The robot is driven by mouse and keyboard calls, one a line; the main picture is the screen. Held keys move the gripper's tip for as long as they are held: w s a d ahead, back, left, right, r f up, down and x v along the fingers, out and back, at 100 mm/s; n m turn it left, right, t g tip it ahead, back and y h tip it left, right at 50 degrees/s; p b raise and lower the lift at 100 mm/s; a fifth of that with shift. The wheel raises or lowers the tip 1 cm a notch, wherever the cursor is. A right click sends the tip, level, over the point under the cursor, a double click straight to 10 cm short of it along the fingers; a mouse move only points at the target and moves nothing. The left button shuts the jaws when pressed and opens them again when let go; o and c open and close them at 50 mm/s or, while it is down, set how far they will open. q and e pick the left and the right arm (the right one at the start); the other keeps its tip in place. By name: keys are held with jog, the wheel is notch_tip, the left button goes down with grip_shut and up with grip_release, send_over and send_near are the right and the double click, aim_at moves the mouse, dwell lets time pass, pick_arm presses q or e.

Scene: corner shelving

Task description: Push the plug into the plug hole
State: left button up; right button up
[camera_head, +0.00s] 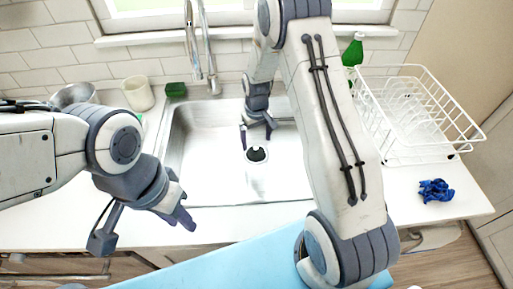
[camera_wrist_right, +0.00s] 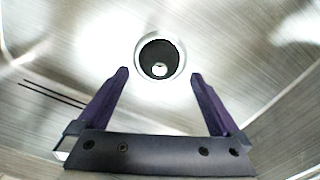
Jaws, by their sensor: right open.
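The plug hole (camera_wrist_right: 183,62) has a bright metal rim and lies in the floor of the steel sink (camera_head: 200,150). A round black piece with a small light centre, seemingly the plug (camera_wrist_right: 150,52), fills the hole; it also shows in the head view (camera_head: 257,155). I cannot tell how deep it sits. My right gripper (camera_wrist_right: 160,78) is open and empty, its purple fingers apart on either side of the near part of the hole. In the head view, my right gripper (camera_head: 257,130) is down in the sink, just behind the hole. My left gripper (camera_head: 184,215) hangs over the front counter, apart from the plug.
A tap (camera_head: 192,45) rises behind the sink. A white dish rack (camera_head: 420,155) and blue cloth (camera_head: 436,190) are on the right. A cup (camera_head: 138,93), green sponge (camera_head: 176,90) and green bottle (camera_head: 353,52) stand at the back. The sink floor around the hole is clear.

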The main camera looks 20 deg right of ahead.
aim_at(256, 148)
jog(key=s+a+r+n, duration=0.1)
jog(key=s+a+r, duration=0.25)
jog(key=r, duration=0.25)
jog(key=s+a+r+n, duration=0.1)
jog(key=s+a+r, duration=0.1)
jog(key=a+r, duration=0.4)
jog(key=s+a+r+n, duration=0.2)
jog(key=s+a+r, duration=0.1)
jog(key=s, duration=0.8)
jog(key=s+a+r+n+y, duration=0.1)
jog(key=s+a+r+n, duration=0.1)
jog(key=s, duration=1)
notch_tip(256, 148, up, 2)
jog(key=shift+s+a+r+b, duration=0.2)
jog(key=shift+s+a+b, duration=0.1)
jog(key=shift+a, duration=0.3)
